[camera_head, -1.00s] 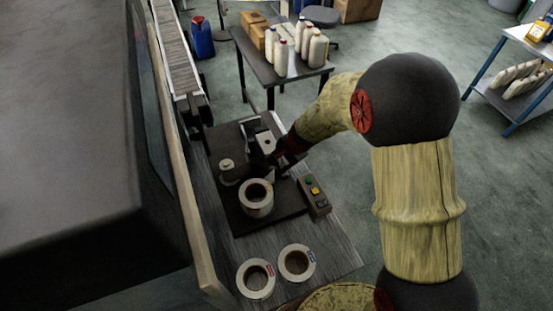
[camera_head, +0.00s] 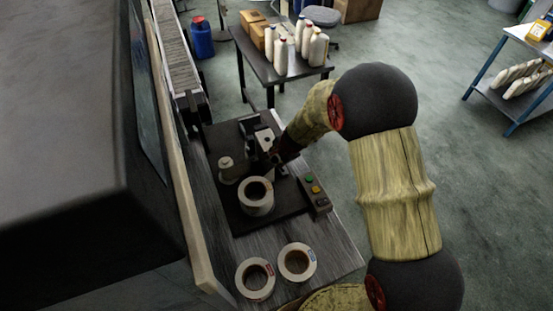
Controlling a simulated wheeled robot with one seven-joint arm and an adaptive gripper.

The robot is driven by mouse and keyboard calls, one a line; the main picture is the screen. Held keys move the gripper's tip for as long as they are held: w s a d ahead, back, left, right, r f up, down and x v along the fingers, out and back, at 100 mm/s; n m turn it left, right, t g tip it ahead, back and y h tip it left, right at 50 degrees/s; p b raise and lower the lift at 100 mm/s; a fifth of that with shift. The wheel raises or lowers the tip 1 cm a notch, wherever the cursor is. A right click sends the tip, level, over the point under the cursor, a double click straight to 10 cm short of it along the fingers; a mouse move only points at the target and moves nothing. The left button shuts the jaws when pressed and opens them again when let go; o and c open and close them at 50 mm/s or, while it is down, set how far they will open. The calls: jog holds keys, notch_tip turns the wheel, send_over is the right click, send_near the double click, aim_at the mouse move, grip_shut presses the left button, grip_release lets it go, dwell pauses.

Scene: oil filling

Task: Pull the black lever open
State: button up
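A dark labelling machine (camera_head: 232,213) with a black base plate sits on the grey workbench, with a small pale roller (camera_head: 226,163) and a grey metal block (camera_head: 264,139) on it. My gripper (camera_head: 272,158) is at the machine's block, at the end of my arm reaching in from the right. It is small and dark against the dark machine, so its fingers cannot be made out. The black lever cannot be told apart from the dark parts around the gripper. I cannot tell whether the gripper touches it.
A label roll (camera_head: 256,196) sits on the machine. Two more rolls, one (camera_head: 255,279) left and one (camera_head: 297,262) right, lie at the bench front. A button box (camera_head: 314,192) is right of the machine. A conveyor (camera_head: 172,50) runs behind. Bottles stand on a back table (camera_head: 262,68).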

jog(key=shift+c, duration=0.2)
grip_shut()
dwell(0.6)
